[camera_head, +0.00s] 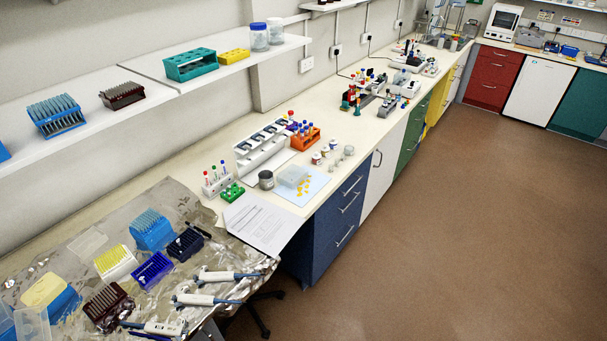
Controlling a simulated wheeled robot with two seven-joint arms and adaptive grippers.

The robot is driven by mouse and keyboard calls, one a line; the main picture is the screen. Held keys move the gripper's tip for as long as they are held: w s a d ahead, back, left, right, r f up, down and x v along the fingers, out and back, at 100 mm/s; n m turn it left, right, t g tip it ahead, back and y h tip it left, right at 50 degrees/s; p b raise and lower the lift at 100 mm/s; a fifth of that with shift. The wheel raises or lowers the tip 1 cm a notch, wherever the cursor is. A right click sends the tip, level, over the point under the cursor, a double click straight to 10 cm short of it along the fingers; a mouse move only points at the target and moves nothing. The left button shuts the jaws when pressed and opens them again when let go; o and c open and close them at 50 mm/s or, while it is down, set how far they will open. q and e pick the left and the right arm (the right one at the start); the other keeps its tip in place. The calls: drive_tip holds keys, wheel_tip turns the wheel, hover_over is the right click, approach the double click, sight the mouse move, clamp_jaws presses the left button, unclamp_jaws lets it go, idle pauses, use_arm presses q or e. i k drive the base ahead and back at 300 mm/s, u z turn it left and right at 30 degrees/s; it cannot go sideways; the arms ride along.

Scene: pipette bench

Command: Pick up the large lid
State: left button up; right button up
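I cannot tell for sure which thing is the large lid. A clear, flat, lid-like piece (87,244) lies on the foil-covered bench at the left, behind a white box of yellow tips (116,262). A larger clear box or cover (33,325) stands at the lower left corner, partly cut off by the picture edge. A blue box with a pale yellow top (50,295) is beside it. Neither of my grippers shows in the head view.
Blue tip boxes (152,230), dark racks (107,307) and several pipettes (215,276) crowd the foil. A wall shelf (190,79) holding racks runs above the bench. Paper sheets (258,222) lie to the right. The brown floor (440,230) is clear.

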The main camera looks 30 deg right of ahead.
sight(292, 176)
drive_tip(key=z, duration=0.55)
drive_tip(key=i, duration=1.1)
drive_tip(key=u, duration=0.7)
